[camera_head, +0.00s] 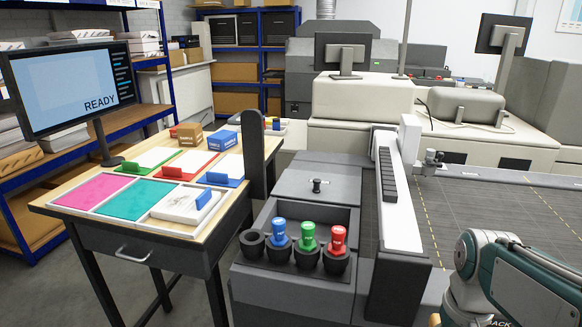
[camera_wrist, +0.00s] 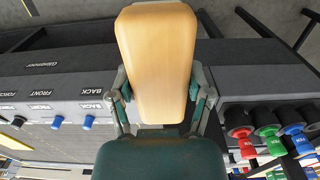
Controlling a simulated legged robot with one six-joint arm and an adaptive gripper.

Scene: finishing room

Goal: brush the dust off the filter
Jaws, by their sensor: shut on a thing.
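My gripper (camera_wrist: 160,92) is in the wrist view, its teal fingers shut on the sides of a tan, wood-coloured block with rounded corners (camera_wrist: 157,50). The block fills the upper middle of that view. It looks like a brush handle, but no bristles show. I cannot pick out the filter or any dust in either view. In the head view only my arm shows, at the lower right, and the gripper is out of frame.
A dark grey machine unit (camera_head: 315,185) has cup holders with blue (camera_head: 279,232), green (camera_head: 308,236) and red (camera_head: 338,239) tools. A wooden table (camera_head: 70,208) with coloured trays and a monitor (camera_head: 70,85) stands left. Blue knobs (camera_wrist: 87,122) sit beside FRONT and BACK labels.

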